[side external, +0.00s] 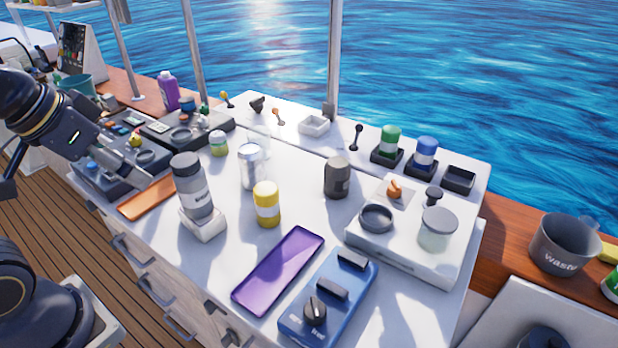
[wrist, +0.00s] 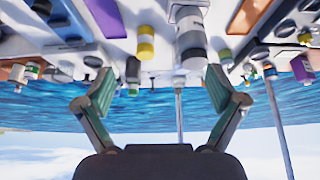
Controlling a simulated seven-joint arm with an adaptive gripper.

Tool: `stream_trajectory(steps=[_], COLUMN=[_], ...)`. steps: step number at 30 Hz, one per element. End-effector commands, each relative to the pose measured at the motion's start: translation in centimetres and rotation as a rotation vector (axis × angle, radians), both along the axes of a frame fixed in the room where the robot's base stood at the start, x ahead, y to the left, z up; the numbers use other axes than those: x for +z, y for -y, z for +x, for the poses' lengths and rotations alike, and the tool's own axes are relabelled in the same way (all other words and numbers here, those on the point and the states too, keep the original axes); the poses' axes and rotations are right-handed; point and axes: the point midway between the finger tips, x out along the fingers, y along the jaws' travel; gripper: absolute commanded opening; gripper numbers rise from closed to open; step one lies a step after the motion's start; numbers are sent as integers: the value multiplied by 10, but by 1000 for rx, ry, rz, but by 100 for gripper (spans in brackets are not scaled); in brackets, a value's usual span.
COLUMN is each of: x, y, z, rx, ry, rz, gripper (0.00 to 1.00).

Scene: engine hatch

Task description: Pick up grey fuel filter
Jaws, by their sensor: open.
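A grey cylinder with a dark grey cap and white label (side external: 192,187) stands upright in a white square base on the white worktop; it also shows in the wrist view (wrist: 190,38). A shorter dark grey canister (side external: 337,177) stands to its right, also in the wrist view (wrist: 132,70). I cannot tell for sure which one is the grey fuel filter. My gripper (wrist: 160,92) is open and empty in the wrist view, its fingers spread wide, apart from the objects. In the side view my arm is at the left, and its fingertips are not clear.
A yellow can (side external: 267,205) and a silver can (side external: 252,167) stand close to the tall grey cylinder. An orange tray (side external: 147,197), a purple tray (side external: 278,270) and a blue device (side external: 328,300) lie near the front edge. A metal post (side external: 335,60) rises behind the worktop.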

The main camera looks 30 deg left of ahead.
Motion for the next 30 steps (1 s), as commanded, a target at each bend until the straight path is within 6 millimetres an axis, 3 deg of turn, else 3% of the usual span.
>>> stream_trajectory(steps=[2,5,14,20,23,26,30], x=[0,0,0,10,37,62,84], y=[0,0,0,5,15,16,-6], z=[0,0,0,8,31,68,144], rx=[0,0,5,233,472,780,1305], ry=[0,0,0,39,94,98,58], rz=[0,0,-3,-158,-374,-633,-1026], gripper=[93,84,84,84,84,84,84])
